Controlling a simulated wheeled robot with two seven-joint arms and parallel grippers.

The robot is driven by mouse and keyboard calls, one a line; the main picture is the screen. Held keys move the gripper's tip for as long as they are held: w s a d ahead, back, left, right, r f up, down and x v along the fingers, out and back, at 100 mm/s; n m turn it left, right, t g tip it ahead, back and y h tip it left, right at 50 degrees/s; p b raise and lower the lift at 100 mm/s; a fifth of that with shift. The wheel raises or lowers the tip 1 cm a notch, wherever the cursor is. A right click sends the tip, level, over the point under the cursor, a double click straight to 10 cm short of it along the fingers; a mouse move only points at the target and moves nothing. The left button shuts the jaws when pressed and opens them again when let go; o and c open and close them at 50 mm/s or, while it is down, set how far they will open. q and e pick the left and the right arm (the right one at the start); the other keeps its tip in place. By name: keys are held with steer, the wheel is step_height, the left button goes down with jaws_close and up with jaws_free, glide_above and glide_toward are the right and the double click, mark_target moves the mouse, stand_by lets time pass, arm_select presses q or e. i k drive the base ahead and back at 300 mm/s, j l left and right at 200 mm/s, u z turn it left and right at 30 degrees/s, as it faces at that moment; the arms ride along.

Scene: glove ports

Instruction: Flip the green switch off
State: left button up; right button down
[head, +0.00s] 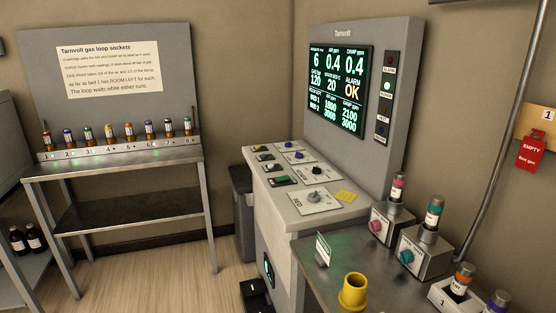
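On the sloped top of the grey console (325,220) is a left-hand column of small switches. The farther ones (265,157) have yellowish parts. They are too small to read their labels or on/off positions. A green-lit panel (268,266) also shows low on the console's front, partly hidden. Neither of my grippers is in view.
Blue and dark knobs (317,196) sit right of the switches. A display (340,88) reads ALARM OK; a green lamp (387,88) glows beside it. The metal table (390,285) holds a yellow cup (354,291) and cartridge stands.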

mark_target(283, 178)
steer(key=i+j, duration=0.25)
steer(key=i, duration=0.25)
steer(key=i+j, duration=0.25)
steer(key=i, duration=0.3)
steer(key=i+j+z, duration=0.1)
steer(key=i+j, duration=0.15)
steer(key=i, duration=0.25)
steer(key=i+j, duration=0.3)
steer(key=i, duration=0.2)
